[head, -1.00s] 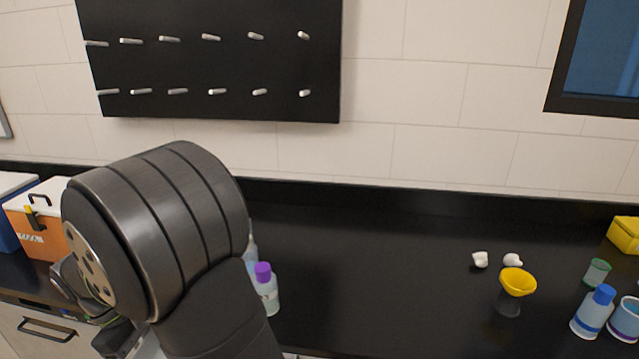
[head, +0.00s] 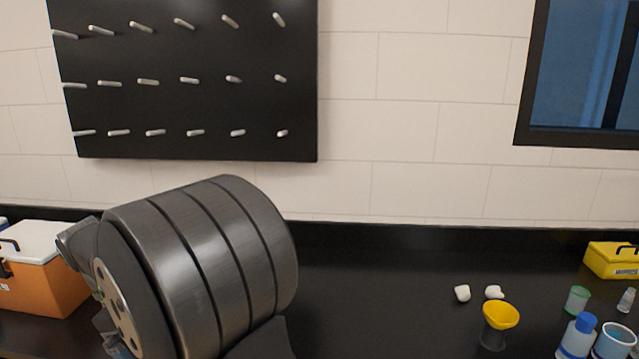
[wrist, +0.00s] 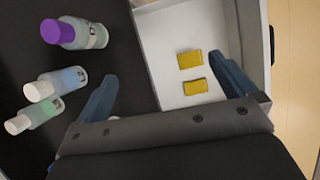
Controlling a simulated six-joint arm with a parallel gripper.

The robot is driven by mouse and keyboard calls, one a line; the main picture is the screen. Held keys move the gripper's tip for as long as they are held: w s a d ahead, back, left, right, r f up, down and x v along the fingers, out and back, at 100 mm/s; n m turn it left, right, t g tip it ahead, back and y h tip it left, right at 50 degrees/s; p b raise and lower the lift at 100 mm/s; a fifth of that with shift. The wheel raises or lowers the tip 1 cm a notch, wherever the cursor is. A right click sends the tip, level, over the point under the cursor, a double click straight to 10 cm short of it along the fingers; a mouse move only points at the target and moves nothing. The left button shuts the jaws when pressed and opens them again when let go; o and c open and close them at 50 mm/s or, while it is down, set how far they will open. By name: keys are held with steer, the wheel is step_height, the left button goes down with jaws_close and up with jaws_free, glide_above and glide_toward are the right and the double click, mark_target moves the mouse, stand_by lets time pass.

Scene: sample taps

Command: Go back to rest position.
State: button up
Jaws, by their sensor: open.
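My gripper (wrist: 162,68) is open in the wrist view, with its two blue fingers spread wide and nothing between them. It hangs above the counter edge and an open white drawer (wrist: 150,55). Two small yellow pieces (wrist: 192,59) lie in the drawer. In the head view my dark arm fills the lower left, and my gripper's fingers cannot be made out there.
A purple-capped bottle (wrist: 85,33) and two pale-capped bottles (wrist: 62,80) stand left of my gripper. In the head view, an orange cooler (head: 45,275) stands left of my arm. A yellow funnel (head: 500,315) and a blue-capped bottle (head: 578,338) stand right.

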steer(key=shift+w+d, duration=0.85)
steer(key=shift+w, duration=0.2)
steer(key=s+a+f+n+t, duration=0.2)
steer(key=s+a+f+n, duration=0.2)
steer(key=s, duration=0.5)
steer(key=s+a+f+n+t, duration=0.2)
steer(key=s+a+f+n, duration=0.2)
steer(key=s+f, duration=0.2)
steer(key=s+a+f+n+t+y, duration=0.1)
steer(key=s+a+f+n, duration=0.3)
steer(key=s, duration=0.7)
steer(key=shift+s+a+f+t, duration=0.2)
steer(key=shift+a+f+t, duration=0.05)
steer(key=shift+f+t, duration=0.2)
steer(key=shift+s+a+f+t, duration=0.15)
steer(key=shift+a+f+t, duration=0.1)
steer(key=shift+f+t, duration=0.15)
steer(key=s+d+f+n+t+y, duration=0.2)
steer(key=s+d+f+n+t, duration=0.3)
steer(key=s+f, duration=0.55)
steer(key=s+d+f+n+t+y, duration=0.1)
steer(key=s+d+f+t, duration=0.1)
steer(key=s+f+t, duration=0.65)
steer(key=w+g, duration=0.2)
steer(key=w, duration=0.5)
steer(key=shift+w+d+f, duration=0.15)
steer(key=shift+w+f, duration=0.15)
steer(key=shift+f, duration=0.1)
